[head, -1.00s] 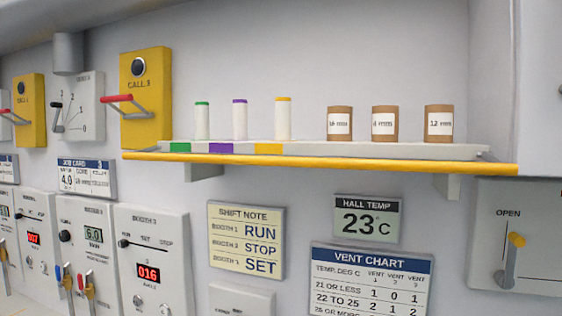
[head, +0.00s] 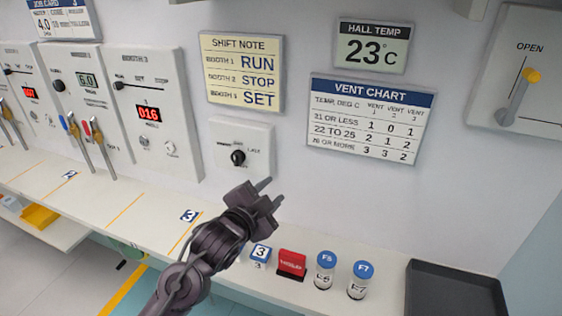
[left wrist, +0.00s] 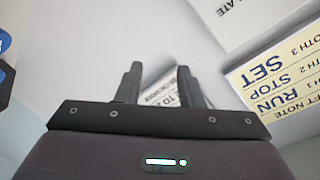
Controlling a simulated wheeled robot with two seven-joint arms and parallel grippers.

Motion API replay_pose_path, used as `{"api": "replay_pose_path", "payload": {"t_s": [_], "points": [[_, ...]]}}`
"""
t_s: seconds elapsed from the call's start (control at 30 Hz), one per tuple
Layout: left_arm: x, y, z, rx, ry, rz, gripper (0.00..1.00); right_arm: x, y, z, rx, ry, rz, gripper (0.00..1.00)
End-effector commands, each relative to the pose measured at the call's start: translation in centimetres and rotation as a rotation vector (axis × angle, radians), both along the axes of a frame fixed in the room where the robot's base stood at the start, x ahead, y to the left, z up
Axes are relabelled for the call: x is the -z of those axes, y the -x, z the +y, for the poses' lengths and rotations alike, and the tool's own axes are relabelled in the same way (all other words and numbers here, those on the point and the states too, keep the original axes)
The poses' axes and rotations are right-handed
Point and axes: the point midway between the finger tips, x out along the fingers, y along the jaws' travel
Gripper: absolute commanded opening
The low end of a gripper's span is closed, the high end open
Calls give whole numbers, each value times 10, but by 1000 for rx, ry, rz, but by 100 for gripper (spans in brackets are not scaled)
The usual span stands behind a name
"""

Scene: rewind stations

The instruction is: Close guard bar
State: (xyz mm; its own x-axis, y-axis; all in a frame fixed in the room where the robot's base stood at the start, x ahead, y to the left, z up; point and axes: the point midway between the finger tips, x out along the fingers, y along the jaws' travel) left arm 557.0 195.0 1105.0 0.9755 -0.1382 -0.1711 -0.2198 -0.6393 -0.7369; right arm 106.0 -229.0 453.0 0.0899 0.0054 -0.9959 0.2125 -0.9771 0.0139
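No label naming a guard bar is legible. A grey panel (head: 490,95) marked OPEN is on the wall at the right of the head view. Its lever (head: 517,100) has a yellow knob, which sits just below the word OPEN. My left gripper (head: 271,193) is open and empty, in front of the wall below the small dial box and well left of that panel. In the left wrist view its two fingers (left wrist: 159,72) stand apart with nothing between them. My right gripper is in neither current view.
Below the gripper, a counter holds a red block (head: 291,265), two blue-capped jars (head: 325,270) and a dark tray (head: 455,290). Booth panels with levers (head: 105,160) line the left wall. A dial box (head: 242,146) and a vent chart (head: 368,120) hang on the wall.

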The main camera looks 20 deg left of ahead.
Motion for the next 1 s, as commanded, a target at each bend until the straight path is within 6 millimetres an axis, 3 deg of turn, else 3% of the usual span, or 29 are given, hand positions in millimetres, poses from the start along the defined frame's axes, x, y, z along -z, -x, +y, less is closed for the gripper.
{"api": "replay_pose_path", "payload": {"t_s": [0.03,0.17,0.2,0.3,0.4,0.53,0.7,1.0], "points": [[-46,-15,-1,49,-90,-170,34,0,0,0,0,1,0,61],[-155,-27,-8,144,-335,-613,34,0,0,-1,0,1,0,61],[-186,-24,-10,162,-411,-748,34,0,0,-1,-1,1,0,61],[-255,-7,-13,183,-596,-1080,34,0,-1,-2,-1,2,0,61],[-309,20,-12,174,-761,-1386,34,0,-1,-2,-1,3,-1,61],[-352,57,-7,139,-917,-1697,34,0,-1,-3,-1,4,-1,61],[-374,85,-2,101,-1013,-1911,34,0,-1,-3,-1,4,-1,61],[-405,91,-24,94,-1021,-1949,34,-25,-1,-3,-1,4,-1,61]]}}
